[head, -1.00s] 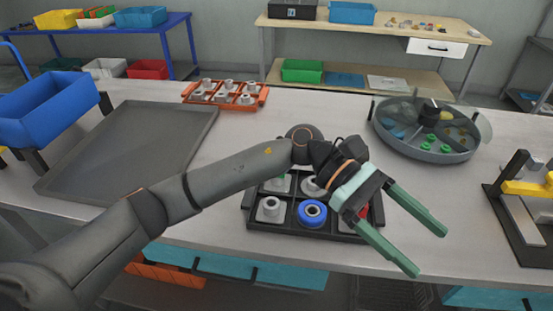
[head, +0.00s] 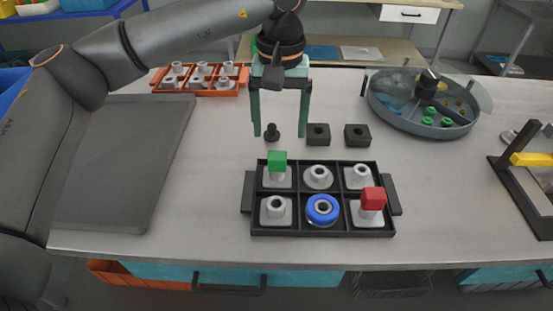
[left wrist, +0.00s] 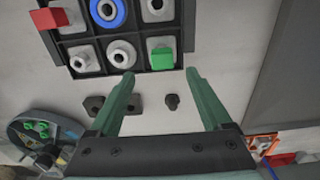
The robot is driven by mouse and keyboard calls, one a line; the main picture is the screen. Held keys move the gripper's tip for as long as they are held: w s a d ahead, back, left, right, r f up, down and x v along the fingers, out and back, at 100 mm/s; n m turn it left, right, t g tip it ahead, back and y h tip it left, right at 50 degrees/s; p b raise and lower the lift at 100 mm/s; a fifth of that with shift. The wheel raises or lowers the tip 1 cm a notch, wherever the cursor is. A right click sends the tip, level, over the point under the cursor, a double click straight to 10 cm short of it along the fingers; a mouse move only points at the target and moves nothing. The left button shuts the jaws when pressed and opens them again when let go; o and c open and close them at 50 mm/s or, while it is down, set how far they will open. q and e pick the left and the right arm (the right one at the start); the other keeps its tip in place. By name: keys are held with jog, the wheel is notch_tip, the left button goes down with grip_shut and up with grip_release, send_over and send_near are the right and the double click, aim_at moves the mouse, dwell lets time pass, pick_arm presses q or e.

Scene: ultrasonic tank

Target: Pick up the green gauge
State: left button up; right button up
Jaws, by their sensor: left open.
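The green gauge (head: 277,160) is a small green block standing on a pale grey fitting in the back-left compartment of a black six-compartment tray (head: 320,234). It also shows in the left wrist view (left wrist: 162,58), just beyond the fingertips and between their lines. My left gripper (head: 281,140) is open and empty. It points down just behind the tray, its fingers apart on either side of a dark bolt-like piece in the head view. It does not touch the green gauge as far as I can see. My right gripper is in neither view.
A red block (head: 373,198) stands in the tray's front-right compartment and a blue ring (head: 322,209) in the front middle. A dark bolt-like piece (head: 272,131) and two dark blocks (head: 318,134) lie behind the tray. A round covered tank (head: 447,130) stands right; a grey flat tray (head: 112,195) lies left.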

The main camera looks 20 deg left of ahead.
aim_at(277, 155)
pick_arm(q)
notch_tip(277, 155, down, 4)
jog(key=shift+r, duration=0.15)
jog(key=shift+w+a+f+p, duration=0.1)
jog(key=shift+a+f+p, duration=0.1)
jog(key=shift+f, duration=1.2)
jog(key=shift+w+a+f+p, duration=0.1)
jog(key=shift+f+p, duration=0.1)
jog(key=shift+f, duration=1.15)
jog(key=shift+c, duration=0.2)
grip_shut()
